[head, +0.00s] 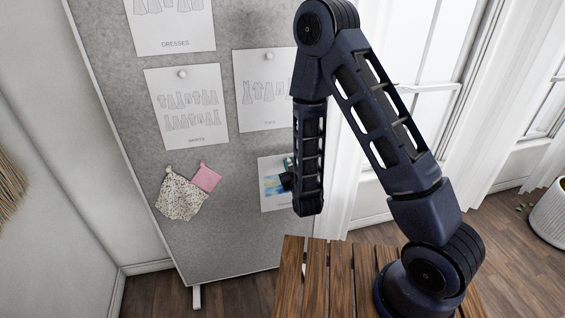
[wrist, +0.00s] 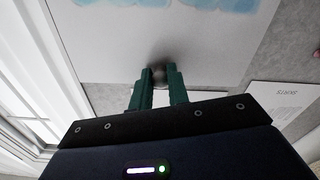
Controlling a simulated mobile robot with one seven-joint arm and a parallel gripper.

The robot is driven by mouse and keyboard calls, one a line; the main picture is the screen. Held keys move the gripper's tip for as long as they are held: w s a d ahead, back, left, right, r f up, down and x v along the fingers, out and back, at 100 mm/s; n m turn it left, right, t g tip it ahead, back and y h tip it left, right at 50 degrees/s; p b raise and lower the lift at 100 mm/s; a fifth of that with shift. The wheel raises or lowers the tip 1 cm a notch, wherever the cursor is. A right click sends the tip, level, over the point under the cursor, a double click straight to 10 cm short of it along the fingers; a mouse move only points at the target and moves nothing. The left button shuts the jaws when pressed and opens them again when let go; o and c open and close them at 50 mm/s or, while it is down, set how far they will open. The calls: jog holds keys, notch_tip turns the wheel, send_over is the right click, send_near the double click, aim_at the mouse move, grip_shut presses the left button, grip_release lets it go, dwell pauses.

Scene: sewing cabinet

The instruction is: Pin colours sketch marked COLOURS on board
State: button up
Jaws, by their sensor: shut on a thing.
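In the wrist view the sheet (wrist: 110,45) fills the middle, with pale blue patches at the top. My gripper (wrist: 160,76) has green fingers shut on a small grey round pin (wrist: 160,71) at the sheet's edge area. The sheet looks flat against the board; I cannot tell whether it touches.
Pinned sheets marked DRESSES (head: 172,22), SKIRTS (head: 187,105) and another (head: 262,90) hang above. Floral (head: 181,194) and pink (head: 207,176) fabric swatches hang to the left. A slatted wooden table (head: 315,285) stands below. White curtains and windows (head: 430,90) are at the right.

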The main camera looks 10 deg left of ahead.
aim_at(282, 147)
jog(key=shift+x, duration=3.45)
jog(key=shift+w+a, duration=0.2)
jog(key=shift+w, duration=0.2)
jog(key=o, duration=0.9)
